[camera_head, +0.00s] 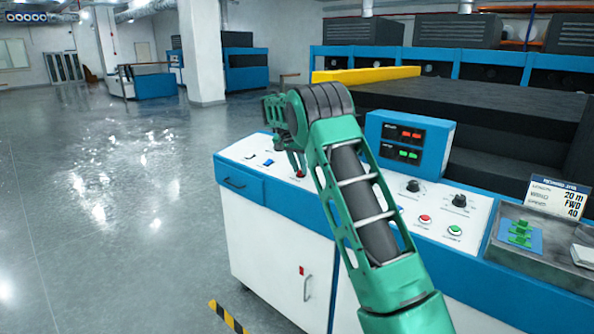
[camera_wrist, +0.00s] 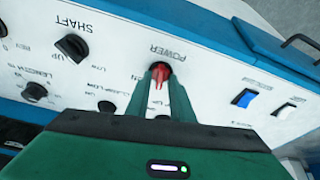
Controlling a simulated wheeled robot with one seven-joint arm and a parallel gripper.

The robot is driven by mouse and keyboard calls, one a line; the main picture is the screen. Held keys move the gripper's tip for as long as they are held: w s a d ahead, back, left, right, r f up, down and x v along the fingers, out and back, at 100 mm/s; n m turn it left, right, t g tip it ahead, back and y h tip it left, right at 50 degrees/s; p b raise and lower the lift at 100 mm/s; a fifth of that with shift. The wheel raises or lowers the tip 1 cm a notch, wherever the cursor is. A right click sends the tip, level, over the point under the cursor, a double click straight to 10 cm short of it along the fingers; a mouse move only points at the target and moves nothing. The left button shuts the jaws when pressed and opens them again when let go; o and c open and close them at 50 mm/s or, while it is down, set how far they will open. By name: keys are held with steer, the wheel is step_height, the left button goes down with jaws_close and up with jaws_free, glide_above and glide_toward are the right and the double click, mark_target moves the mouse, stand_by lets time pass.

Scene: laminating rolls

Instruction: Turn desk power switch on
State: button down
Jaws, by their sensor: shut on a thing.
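The desk power switch is a red rotary knob (camera_wrist: 159,72) on a black round base, beside the printed word POWER, which reads upside down in the wrist view. My gripper (camera_wrist: 161,90) is shut on the red knob, with a green finger on each side of it. The fingers hide part of the knob. In the head view my gripper (camera_head: 298,162) reaches down to the left part of the control desk (camera_head: 275,202), and a bit of the red switch (camera_head: 300,174) shows below the fingertips.
A blue rocker switch (camera_wrist: 244,98) and a white one (camera_wrist: 284,110) sit right of the knob in the wrist view. The black SHAFT knob (camera_wrist: 72,47) is to its left. In the head view, a blue display box (camera_head: 410,143) stands behind my arm. Open floor lies left.

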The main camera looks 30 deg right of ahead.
steer(key=m, duration=0.2)
steer(key=m+g, duration=0.1)
steer(key=m, duration=0.2)
steer(key=shift+w+m+h, duration=0.2)
steer(key=shift+m+h, duration=0.1)
steer(key=m+g, duration=0.1)
steer(key=m, duration=0.4)
steer(key=shift+w+g, duration=0.1)
steer(key=shift+g, duration=0.3)
steer(key=shift+m, duration=0.4)
steer(key=c, duration=1.9)
jaws_free()
steer(key=shift+o, duration=0.2)
steer(key=shift+r, duration=0.15)
